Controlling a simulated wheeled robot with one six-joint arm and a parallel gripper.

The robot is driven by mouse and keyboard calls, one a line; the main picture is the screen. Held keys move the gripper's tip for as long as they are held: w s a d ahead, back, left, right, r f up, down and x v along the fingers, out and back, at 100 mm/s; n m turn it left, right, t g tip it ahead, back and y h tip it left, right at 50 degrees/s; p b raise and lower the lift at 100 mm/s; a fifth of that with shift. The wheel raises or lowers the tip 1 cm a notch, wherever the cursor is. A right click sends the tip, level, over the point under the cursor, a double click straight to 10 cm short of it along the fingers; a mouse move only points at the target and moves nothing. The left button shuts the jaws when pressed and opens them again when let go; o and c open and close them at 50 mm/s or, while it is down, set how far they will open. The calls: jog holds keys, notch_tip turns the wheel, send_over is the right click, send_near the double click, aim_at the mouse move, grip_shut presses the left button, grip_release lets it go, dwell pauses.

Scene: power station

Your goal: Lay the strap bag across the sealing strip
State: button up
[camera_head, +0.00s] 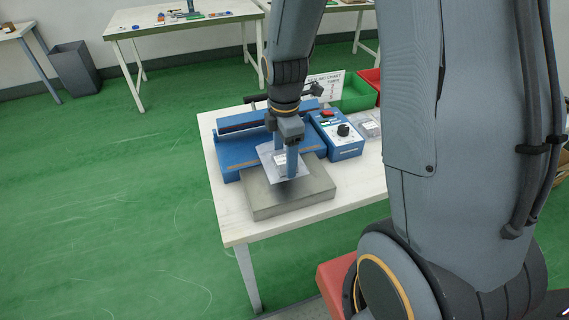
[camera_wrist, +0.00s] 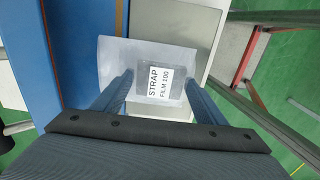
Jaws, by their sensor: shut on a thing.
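The strap bag (camera_head: 267,158) is a clear bag with a white label. In the wrist view the bag (camera_wrist: 112,62) shows a dark content and the label "STRAP FILM 100". My gripper (camera_head: 288,170) is shut on the bag, with a finger on each side of it in the wrist view (camera_wrist: 158,88). The bag hangs above the seam between the blue sealer (camera_head: 229,159) and a grey metal block (camera_head: 262,203). The sealing strip (camera_head: 243,166) is a thin brownish line on the sealer's bed, behind and left of the bag. Part of it is hidden by my gripper and the bag.
The sealer's dark raised bar (camera_head: 238,124) stands at the back. A blue control box (camera_head: 340,142) with a black knob is at its right. Another clear bag (camera_head: 368,126), a green bin (camera_head: 357,92) and a red bin (camera_head: 372,78) are further right. The table's front left corner (camera_head: 232,228) is bare.

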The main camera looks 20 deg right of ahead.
jog(key=shift+f, duration=1.75)
jog(key=shift+f, duration=0.1)
jog(key=o, duration=1)
jog(key=shift+o, duration=0.2)
